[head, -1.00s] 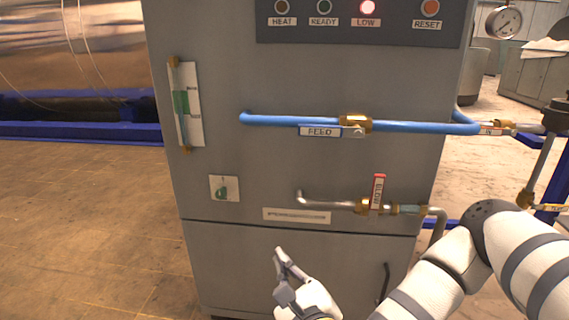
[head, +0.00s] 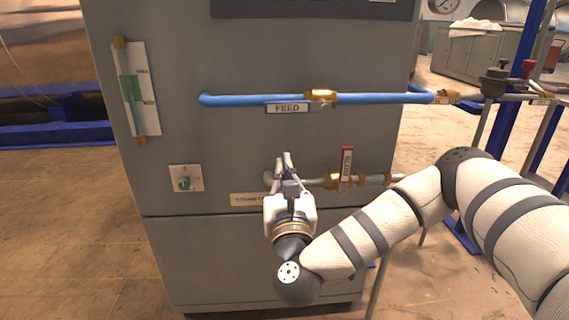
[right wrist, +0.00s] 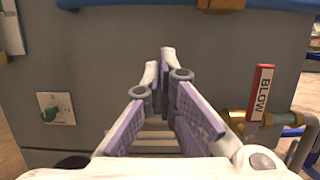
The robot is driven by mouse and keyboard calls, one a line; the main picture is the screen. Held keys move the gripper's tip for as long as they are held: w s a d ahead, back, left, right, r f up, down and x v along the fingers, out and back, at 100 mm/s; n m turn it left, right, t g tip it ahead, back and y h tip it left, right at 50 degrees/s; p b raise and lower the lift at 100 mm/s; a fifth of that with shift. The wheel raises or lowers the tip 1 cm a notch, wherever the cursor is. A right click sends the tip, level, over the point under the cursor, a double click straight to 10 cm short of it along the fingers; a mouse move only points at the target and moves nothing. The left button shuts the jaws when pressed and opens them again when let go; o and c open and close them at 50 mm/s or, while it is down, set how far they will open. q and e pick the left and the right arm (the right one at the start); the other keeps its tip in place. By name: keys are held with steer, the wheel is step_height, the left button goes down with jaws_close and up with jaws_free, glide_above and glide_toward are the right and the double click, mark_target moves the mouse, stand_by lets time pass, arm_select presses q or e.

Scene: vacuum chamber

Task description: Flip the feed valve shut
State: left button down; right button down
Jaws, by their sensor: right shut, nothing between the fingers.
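The feed valve (head: 320,96) is a brass body on the blue pipe (head: 375,98) across the grey cabinet front. Its blue-edged handle marked FEED (head: 288,108) lies level along the pipe, left of the body. In the right wrist view the brass body (right wrist: 220,4) is cut by the top edge, and the handle is not seen. My right gripper (head: 284,156) is shut and empty, pointing up below the handle and apart from it. Its fingertips (right wrist: 160,62) meet in the right wrist view. My left gripper is not in view.
A red-edged BLOW handle (head: 346,164) stands upright on a lower pipe, right of my gripper; it also shows in the wrist view (right wrist: 262,92). A gauge strip (head: 138,90) and a small green-marked plate (head: 186,178) are on the cabinet's left. The panel above the blue pipe is clear.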

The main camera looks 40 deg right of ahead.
mark_target(298, 107)
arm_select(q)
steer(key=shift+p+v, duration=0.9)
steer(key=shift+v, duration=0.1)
arm_select(e)
steer(key=w+d+r, duration=0.3)
steer(key=w+r, duration=0.2)
steer(key=shift+r, duration=0.2)
steer(key=shift+w+d, duration=0.1)
steer(key=shift+w, duration=0.05)
